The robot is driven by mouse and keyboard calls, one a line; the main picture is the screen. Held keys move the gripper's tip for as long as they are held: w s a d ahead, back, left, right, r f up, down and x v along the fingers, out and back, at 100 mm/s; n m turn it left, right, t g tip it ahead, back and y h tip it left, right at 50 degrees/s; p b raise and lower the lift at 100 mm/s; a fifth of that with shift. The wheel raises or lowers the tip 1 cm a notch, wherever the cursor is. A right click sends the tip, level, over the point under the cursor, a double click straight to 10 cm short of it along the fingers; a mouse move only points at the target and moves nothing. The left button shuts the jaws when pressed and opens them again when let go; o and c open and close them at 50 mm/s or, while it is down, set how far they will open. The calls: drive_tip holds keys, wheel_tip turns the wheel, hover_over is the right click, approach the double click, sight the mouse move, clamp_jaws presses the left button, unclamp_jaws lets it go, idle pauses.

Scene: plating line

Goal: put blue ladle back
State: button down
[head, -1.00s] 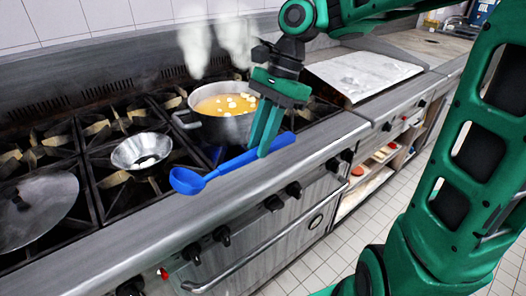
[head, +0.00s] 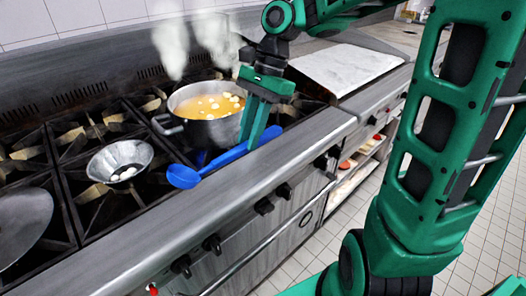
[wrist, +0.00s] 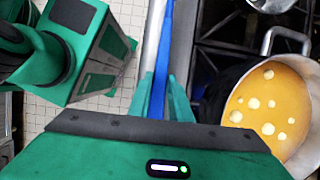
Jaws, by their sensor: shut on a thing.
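The blue ladle (head: 184,176) is in the head view, its bowl to the left and its handle running right and up. My gripper (head: 250,146) is shut on the handle, pointing down, in front of the pot. In the wrist view the blue handle (wrist: 164,50) runs between my two fingers (wrist: 162,95). The ladle appears to be above the stove's front edge; its exact height is hard to tell. The steaming pot (head: 215,129) holds orange soup with white pieces and stands behind the ladle. The pot also shows in the wrist view (wrist: 222,105), right of my gripper.
A metal bowl (head: 120,162) with white pieces sits on the burners at left. A round lid (head: 22,222) lies at far left. A flat griddle plate (head: 345,68) is right of the pot. Below it, a shelf (head: 352,180) holds food. Knobs line the stove front.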

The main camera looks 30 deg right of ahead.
drive_tip(key=w+d+f, duration=0.1)
drive_tip(key=d, duration=0.1)
drive_tip(key=w+d+f, duration=0.1)
drive_tip(key=d+f, duration=0.1)
drive_tip(key=w+d+f, duration=0.2)
drive_tip(key=d, duration=0.1)
drive_tip(key=shift+w, duration=0.1)
drive_tip(key=shift+f, duration=2)
drive_tip(key=c, duration=1.6)
unclamp_jaws()
